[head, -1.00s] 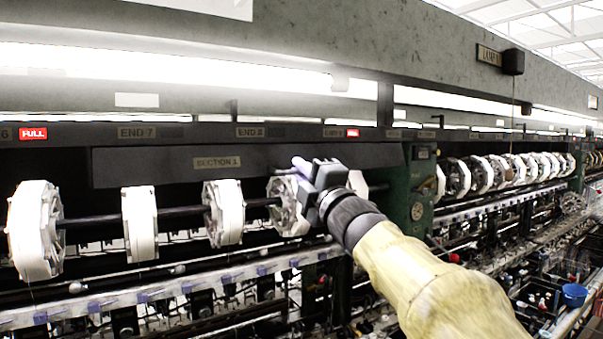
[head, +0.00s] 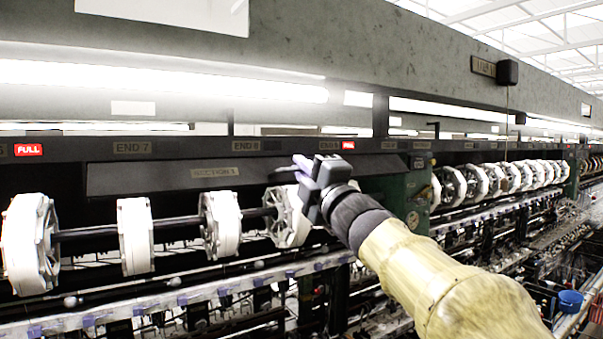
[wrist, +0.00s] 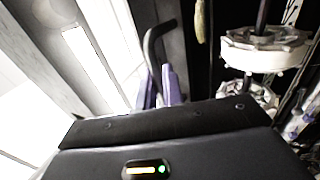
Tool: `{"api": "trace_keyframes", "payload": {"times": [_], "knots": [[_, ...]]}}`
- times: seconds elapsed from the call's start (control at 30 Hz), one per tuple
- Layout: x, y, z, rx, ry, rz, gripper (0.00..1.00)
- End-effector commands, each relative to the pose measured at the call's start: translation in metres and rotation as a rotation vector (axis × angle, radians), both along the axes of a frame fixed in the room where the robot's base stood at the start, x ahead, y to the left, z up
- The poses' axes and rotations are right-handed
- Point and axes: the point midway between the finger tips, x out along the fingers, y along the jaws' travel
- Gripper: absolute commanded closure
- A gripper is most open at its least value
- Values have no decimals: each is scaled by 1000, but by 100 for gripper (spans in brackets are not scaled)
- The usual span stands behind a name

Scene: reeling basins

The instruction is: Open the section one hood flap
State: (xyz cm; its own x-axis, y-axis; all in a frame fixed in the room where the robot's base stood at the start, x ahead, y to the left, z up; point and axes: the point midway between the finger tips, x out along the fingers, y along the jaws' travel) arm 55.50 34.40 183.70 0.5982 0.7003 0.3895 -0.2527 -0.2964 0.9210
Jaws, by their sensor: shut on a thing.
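The section one hood flap (head: 140,178) is a long dark panel with a "SECTION 1" plate, below the row of end labels in the head view. It looks tilted outward at its lower edge. My gripper (head: 302,166) is at the flap's right end. In the wrist view my gripper's purple fingers (wrist: 161,86) are shut on a bent black handle (wrist: 153,45). How the handle joins the flap is hard to see.
White reels (head: 221,225) on a dark shaft hang just below the flap, one right under my gripper. A green post (head: 412,205) stands to the right. A grey beam (head: 350,60) runs above. A blue bucket (head: 570,302) is at lower right.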

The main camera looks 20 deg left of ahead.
Motion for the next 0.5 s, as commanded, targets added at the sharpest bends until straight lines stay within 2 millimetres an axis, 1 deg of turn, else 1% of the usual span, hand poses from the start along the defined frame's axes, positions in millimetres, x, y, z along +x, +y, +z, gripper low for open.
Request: {"api": "trace_keyframes", "payload": {"times": [0.03, 0.37, 0.5], "knots": [[-1, -1, 5, 2, -4, 1, 100], [-2, -2, 6, 1, -3, 1, 100], [-2, -2, 10, 1, -4, 0, 100]]}}
